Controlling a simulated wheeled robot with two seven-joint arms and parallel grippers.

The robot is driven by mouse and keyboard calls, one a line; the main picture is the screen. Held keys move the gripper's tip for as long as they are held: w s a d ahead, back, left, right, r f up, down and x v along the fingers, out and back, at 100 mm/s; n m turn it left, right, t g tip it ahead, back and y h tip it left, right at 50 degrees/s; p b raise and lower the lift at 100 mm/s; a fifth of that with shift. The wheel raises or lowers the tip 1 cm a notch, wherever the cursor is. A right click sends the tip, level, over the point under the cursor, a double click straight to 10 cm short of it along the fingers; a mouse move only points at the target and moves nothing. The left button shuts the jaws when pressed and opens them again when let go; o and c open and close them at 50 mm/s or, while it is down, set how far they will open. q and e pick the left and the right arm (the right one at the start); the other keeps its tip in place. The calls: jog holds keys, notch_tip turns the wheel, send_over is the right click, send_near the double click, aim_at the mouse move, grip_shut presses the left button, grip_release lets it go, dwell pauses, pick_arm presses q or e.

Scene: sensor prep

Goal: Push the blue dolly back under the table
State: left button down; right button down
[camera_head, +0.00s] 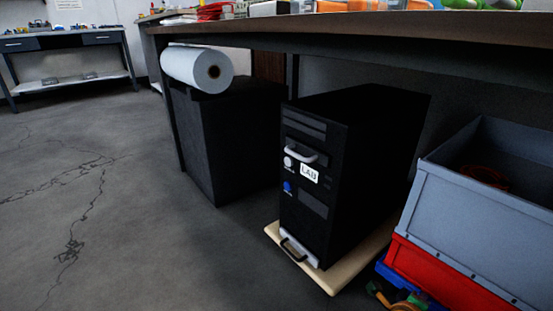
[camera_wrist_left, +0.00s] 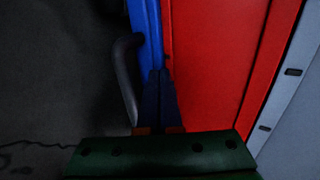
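The blue dolly (camera_head: 395,276) shows as a low blue edge under a red crate (camera_head: 430,272) at the lower right of the head view. In the left wrist view the dolly (camera_wrist_left: 146,30) is a blue strip with a dark curved handle (camera_wrist_left: 124,75) on its left side. My left gripper (camera_head: 378,291) is low at the dolly's front, partly cut off by the frame. In the wrist view its dark fingers (camera_wrist_left: 158,72) are together, beside the handle and against or very near the blue edge; contact is unclear. My right gripper is not in view.
A grey bin (camera_head: 440,205) sits on the red crate. Left of it, a black computer tower (camera_head: 310,180) stands on a pale board (camera_head: 345,277) with a handle. A dark cabinet (camera_head: 235,140) and white roll (camera_head: 200,66) are under the table (camera_head: 350,28).

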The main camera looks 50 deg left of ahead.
pick_arm(q)
jog(key=shift+w+r, duration=0.15)
jog(key=shift+w, duration=0.15)
jog(key=shift+r, duration=0.1)
dwell(0.3)
